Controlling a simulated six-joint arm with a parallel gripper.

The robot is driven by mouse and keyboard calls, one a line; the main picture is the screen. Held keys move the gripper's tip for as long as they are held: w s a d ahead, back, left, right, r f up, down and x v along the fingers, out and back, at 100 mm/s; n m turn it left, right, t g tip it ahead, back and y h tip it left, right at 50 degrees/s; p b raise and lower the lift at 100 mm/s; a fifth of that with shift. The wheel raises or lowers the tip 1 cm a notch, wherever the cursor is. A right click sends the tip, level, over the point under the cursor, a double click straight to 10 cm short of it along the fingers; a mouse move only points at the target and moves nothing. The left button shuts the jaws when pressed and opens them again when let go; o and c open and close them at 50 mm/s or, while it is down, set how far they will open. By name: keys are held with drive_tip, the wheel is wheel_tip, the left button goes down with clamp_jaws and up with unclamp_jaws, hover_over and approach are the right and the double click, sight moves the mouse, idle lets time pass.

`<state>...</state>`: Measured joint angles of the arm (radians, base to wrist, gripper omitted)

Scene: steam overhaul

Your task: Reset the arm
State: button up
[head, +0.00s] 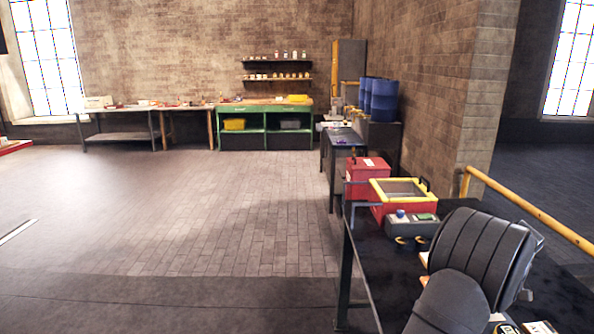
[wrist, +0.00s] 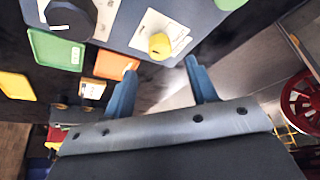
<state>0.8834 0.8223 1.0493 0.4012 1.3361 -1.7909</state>
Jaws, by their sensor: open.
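My gripper (wrist: 160,68) shows in the wrist view as two blue fingers standing apart, with nothing between them. Past the fingertips is a dark surface with a yellow rounded piece (wrist: 160,45) on a white card, apart from the fingers. In the head view my dark arm fills the lower right corner, over the near bench; the gripper cannot be made out there.
The near dark bench (head: 375,262) carries a red box (head: 367,178), a red and yellow case (head: 403,193) and a grey box (head: 411,226). A yellow rail (head: 530,210) runs at right. Wrist view: green panel (wrist: 55,48), red wheel (wrist: 303,105). The floor (head: 180,215) is clear.

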drive_tip(key=x, duration=0.6)
drive_tip(key=shift+f, duration=0.2)
drive_tip(key=v, duration=1.7)
drive_tip(key=x, duration=1.7)
drive_tip(key=shift+a+f, duration=0.1)
drive_tip(key=shift+m+h, duration=0.4)
drive_tip(key=shift+m, duration=0.6)
drive_tip(key=m+h, duration=0.1)
drive_tip(key=m, duration=0.2)
drive_tip(key=m+t+h, duration=0.1)
drive_tip(key=m, duration=0.2)
drive_tip(key=shift+a, duration=0.15)
drive_tip(key=m+h, duration=0.1)
drive_tip(key=m, duration=0.3)
drive_tip(key=shift+a+h, duration=0.1)
drive_tip(key=shift+h, duration=0.3)
drive_tip(key=shift+a+m+h, duration=0.1)
drive_tip(key=shift+m+h, duration=0.5)
drive_tip(key=shift+m, duration=1.2)
